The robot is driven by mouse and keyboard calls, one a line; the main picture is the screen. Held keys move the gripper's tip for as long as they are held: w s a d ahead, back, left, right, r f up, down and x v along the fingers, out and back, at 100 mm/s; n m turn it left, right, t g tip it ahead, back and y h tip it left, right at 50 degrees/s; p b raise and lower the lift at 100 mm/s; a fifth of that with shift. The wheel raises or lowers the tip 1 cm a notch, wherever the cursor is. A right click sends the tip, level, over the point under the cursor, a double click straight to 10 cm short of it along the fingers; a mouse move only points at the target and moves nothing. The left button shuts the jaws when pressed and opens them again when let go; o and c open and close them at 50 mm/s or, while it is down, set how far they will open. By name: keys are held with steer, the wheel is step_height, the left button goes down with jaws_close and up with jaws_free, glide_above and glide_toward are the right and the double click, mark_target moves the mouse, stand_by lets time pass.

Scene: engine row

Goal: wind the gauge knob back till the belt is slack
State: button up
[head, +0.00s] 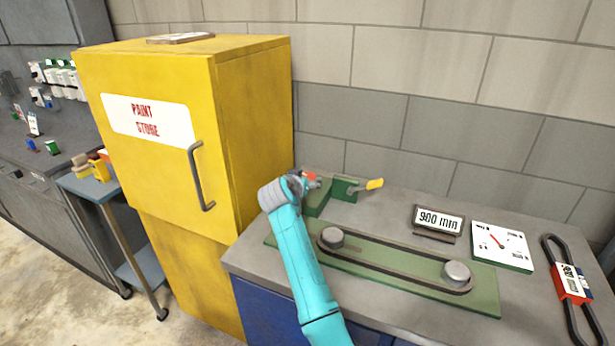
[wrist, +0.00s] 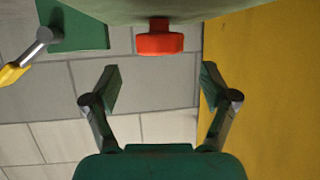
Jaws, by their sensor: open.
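The red knob (wrist: 160,40) shows at the top of the wrist view, against a pale green part. In the head view a bit of it (head: 309,176) shows behind my gripper (head: 304,186). In the wrist view my gripper (wrist: 160,82) is open and empty, its fingers apart below the knob and not around it. The black belt (head: 395,252) loops around two grey pulleys on the green base plate (head: 487,290); how tight it is I cannot tell. The white gauge (head: 502,247) with a red needle lies to the right.
A yellow-handled lever (head: 374,184) on a green block stands right of the knob. The yellow paint store cabinet (head: 262,130) rises close on the left. A 900 mm sign (head: 438,221) and a spare belt (head: 571,284) with a red label are on the bench. A block wall stands behind.

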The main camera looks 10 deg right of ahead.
steer(key=shift+x, duration=3.1)
steer(key=c, duration=1.2)
steer(key=shift+d+f, duration=0.1)
